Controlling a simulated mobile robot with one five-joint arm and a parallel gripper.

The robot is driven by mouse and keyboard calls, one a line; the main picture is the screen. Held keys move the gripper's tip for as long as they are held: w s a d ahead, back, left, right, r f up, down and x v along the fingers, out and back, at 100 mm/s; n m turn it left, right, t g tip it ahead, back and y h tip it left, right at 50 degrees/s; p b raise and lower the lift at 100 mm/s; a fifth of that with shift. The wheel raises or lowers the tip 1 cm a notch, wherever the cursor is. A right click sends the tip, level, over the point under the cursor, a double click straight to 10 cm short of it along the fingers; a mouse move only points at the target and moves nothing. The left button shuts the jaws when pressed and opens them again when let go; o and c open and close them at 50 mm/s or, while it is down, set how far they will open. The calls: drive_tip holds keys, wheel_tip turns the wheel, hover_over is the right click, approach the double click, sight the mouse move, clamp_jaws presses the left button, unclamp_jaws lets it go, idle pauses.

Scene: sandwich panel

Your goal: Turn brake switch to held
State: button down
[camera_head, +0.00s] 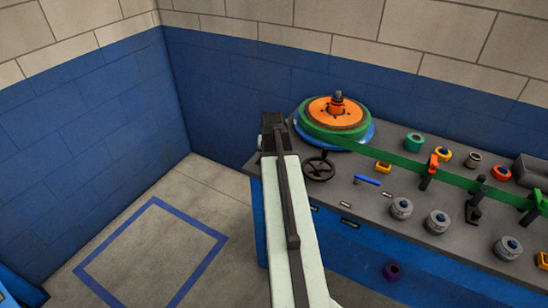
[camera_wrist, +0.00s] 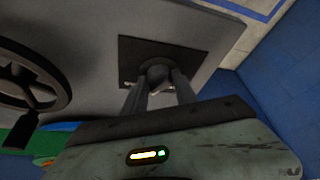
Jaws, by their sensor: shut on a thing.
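In the wrist view, a small dark rounded knob (camera_wrist: 157,72), which appears to be the brake switch, stands on a dark square plate (camera_wrist: 190,52) on the grey panel top. My gripper (camera_wrist: 158,82) has its two fingers shut on the knob, one on each side. Pale markings at the plate's edge are partly covered by the fingers and too small to read. Which way the switch points cannot be told. In the head view, my gripper (camera_head: 272,125) is at the panel's left end, and my arm hides the switch.
A black handwheel (camera_head: 318,168) stands close beside my gripper, and it also shows in the wrist view (camera_wrist: 30,85). Behind it is a reel (camera_head: 337,115) with a green band. Several knobs and clamps stand farther right on the grey panel (camera_head: 375,205). Blue walls close the back and left.

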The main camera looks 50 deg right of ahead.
drive_tip(key=shift+m+g, duration=0.5)
drive_tip(key=shift+m, duration=0.7)
drive_tip(key=shift+m+h, duration=0.3)
drive_tip(key=c, duration=1)
unclamp_jaws()
drive_tip(key=p+v, duration=0.7)
drive_tip(key=v, duration=0.1)
drive_tip(key=shift+w+d, duration=0.1)
